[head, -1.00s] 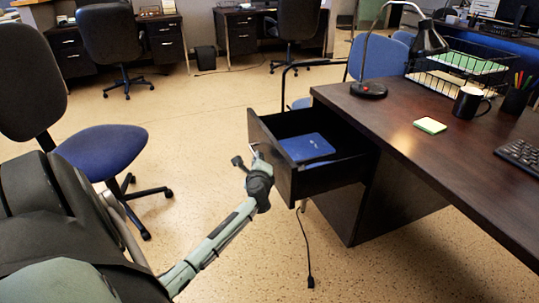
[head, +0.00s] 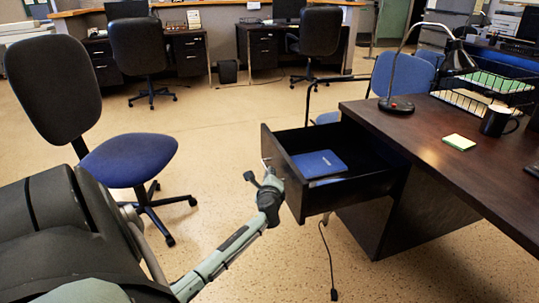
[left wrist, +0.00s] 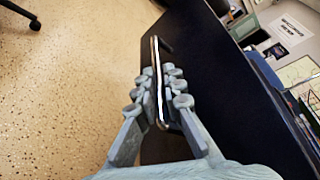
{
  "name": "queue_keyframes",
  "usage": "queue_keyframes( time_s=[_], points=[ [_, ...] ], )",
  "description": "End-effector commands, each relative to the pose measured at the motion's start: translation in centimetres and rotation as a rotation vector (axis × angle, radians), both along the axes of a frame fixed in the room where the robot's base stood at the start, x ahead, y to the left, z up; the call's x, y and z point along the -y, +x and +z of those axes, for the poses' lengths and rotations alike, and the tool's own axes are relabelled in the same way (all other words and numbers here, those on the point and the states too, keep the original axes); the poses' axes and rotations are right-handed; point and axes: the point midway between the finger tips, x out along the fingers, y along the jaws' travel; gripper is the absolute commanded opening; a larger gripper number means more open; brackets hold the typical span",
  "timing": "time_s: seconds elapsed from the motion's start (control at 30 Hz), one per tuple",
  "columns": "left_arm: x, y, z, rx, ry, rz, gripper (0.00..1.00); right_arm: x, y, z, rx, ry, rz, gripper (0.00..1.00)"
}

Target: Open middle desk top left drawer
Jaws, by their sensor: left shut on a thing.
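The top drawer (head: 335,196) of the dark wood desk (head: 450,178) stands pulled well out, with a blue book-like item (head: 319,163) lying inside it. My left gripper (head: 266,178) is at the front face of the drawer. In the left wrist view, the fingers of my left gripper (left wrist: 160,97) are on both sides of the metal bar handle (left wrist: 156,80) and shut on it. The dark drawer front (left wrist: 215,75) is right beside the fingers. My right gripper is not in view.
A blue-seated office chair (head: 128,157) stands at the left, near my arm. A desk lamp (head: 397,103), sticky notes (head: 459,142) and a black mug (head: 497,121) are on the desktop. A cable (head: 329,260) hangs to the floor below the drawer.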

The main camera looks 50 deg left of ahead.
Motion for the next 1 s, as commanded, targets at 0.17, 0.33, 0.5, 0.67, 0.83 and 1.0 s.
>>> queue_keyframes(
  time_s=[0.17, 0.33, 0.5, 0.67, 0.83, 1.0],
  points=[
    [0.0, 0.0, 0.0, 0.000, -0.001, -0.001, 0.18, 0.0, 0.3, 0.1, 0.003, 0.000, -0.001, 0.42],
    [0.0, 0.0, 0.0, 0.000, 0.000, 0.000, 0.18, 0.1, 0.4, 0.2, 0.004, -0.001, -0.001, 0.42],
    [0.6, -0.5, 0.0, 0.000, -0.001, -0.001, 0.18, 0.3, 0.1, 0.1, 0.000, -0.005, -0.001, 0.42],
    [2.5, -2.2, 0.6, -0.001, 0.000, -0.002, 0.18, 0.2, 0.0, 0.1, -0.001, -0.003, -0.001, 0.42],
    [5.3, -4.6, 1.4, 0.000, -0.001, -0.002, 0.18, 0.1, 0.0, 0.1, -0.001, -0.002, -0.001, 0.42],
    [7.5, -6.6, 2.1, 0.000, -0.002, -0.001, 0.18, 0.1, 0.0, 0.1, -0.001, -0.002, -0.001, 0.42]
  ],
)
